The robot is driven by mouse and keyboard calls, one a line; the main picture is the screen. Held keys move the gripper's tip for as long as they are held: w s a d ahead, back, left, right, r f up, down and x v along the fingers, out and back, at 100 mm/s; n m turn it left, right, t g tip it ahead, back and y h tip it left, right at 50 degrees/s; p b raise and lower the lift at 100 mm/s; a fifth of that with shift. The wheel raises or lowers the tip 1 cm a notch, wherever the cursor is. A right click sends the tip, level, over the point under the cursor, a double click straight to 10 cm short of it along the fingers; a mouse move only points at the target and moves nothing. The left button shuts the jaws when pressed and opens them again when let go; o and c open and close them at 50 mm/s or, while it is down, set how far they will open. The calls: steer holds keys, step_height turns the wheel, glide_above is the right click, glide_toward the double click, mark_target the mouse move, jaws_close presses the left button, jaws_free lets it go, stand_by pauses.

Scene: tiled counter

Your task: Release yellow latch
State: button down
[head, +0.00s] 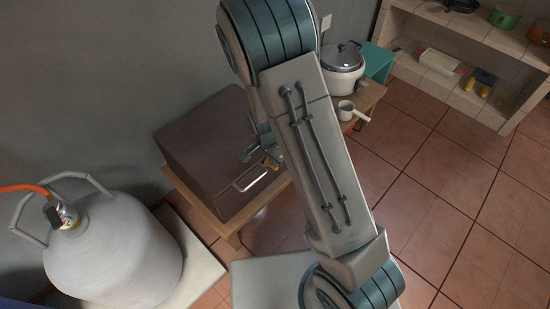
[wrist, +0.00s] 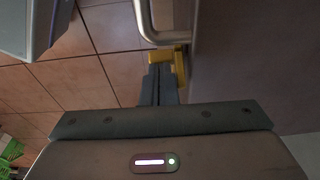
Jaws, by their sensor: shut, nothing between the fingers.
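The yellow latch (wrist: 179,66) is on the front of a dark brown box (wrist: 245,60), beside the end of a silver bar handle (wrist: 143,22). In the head view the latch (head: 269,163) is a small yellow spot by the right end of the handle (head: 250,179) on the box (head: 205,140). My gripper (wrist: 160,70) is shut and empty, with its fingertips right at the latch. They overlap it in the picture; I cannot tell if they touch. In the head view my arm hides much of the box's right side.
The box stands on a low wooden table (head: 222,226). A white gas cylinder (head: 115,245) with an orange hose stands at left. Shelves (head: 480,45) line the back right. Tiled floor at right is clear.

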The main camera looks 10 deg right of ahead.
steer(key=shift+w+d+f, duration=0.3)
steer(key=shift+w+d, duration=0.1)
steer(key=shift+d, duration=0.2)
steer(key=shift+r, duration=0.1)
steer(key=s+a+r+p, duration=0.2)
steer(key=r+p, duration=0.4)
steer(key=r, duration=0.4)
steer(key=shift+s+a+r, duration=0.25)
steer(key=shift+a+r, duration=0.1)
steer(key=shift+a, duration=0.3)
